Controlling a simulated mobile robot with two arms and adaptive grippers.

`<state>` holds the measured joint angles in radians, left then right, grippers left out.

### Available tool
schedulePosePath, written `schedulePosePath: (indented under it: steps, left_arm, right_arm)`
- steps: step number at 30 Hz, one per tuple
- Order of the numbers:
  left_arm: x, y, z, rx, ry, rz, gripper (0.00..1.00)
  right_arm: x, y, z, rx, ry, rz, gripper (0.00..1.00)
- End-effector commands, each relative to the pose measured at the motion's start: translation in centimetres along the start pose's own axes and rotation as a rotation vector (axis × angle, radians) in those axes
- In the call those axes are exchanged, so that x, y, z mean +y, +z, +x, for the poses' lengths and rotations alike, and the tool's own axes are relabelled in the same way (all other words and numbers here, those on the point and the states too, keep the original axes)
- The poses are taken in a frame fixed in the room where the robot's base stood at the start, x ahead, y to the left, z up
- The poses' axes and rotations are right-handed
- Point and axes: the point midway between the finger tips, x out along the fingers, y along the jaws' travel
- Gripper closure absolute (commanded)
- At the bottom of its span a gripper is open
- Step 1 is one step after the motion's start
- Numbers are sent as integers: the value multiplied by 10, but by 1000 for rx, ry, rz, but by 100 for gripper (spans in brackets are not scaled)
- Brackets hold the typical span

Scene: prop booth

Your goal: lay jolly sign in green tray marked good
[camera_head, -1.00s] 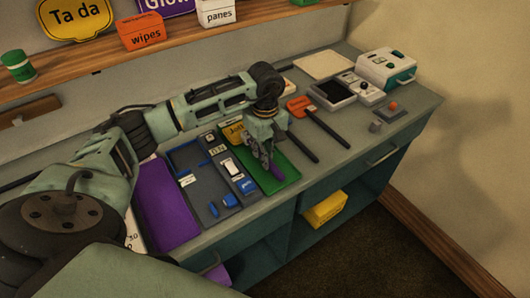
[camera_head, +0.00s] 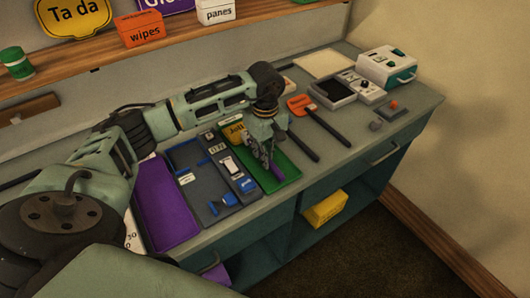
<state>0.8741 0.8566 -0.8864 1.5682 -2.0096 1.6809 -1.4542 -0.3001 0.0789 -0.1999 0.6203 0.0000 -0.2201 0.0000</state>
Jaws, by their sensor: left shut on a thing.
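The jolly sign has a yellow head (camera_head: 233,134) with partly covered lettering and a purple handle end (camera_head: 277,172). It lies lengthwise over the green tray (camera_head: 289,172), at or just above its floor; I cannot tell if it touches. My left gripper (camera_head: 268,162) is shut on the sign's handle, pointing down over the tray. The gripper hides the middle of the handle. The mark on the green tray is not readable here. My right gripper is not in view.
A grey compartment tray (camera_head: 190,160) with small blue and white items adjoins the green tray on the left, then a purple tray (camera_head: 165,210). Black-handled signs, one with an orange head (camera_head: 301,104), lie to the right. A white device (camera_head: 385,68) stands at the far right.

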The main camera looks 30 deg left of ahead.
Motion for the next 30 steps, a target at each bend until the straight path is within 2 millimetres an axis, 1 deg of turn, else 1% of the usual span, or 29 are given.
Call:
schedulePosePath:
  steps: [15,26,27,30]
  left_arm:
    - [0,0,2,0,1,0,100]
    - [0,0,1,0,0,0,100]
    - [0,0,1,0,0,0,86]
    - [0,0,1,0,0,0,77]
  right_arm:
    - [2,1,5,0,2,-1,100]
    - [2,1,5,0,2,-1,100]
    - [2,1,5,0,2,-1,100]
    - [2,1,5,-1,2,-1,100]
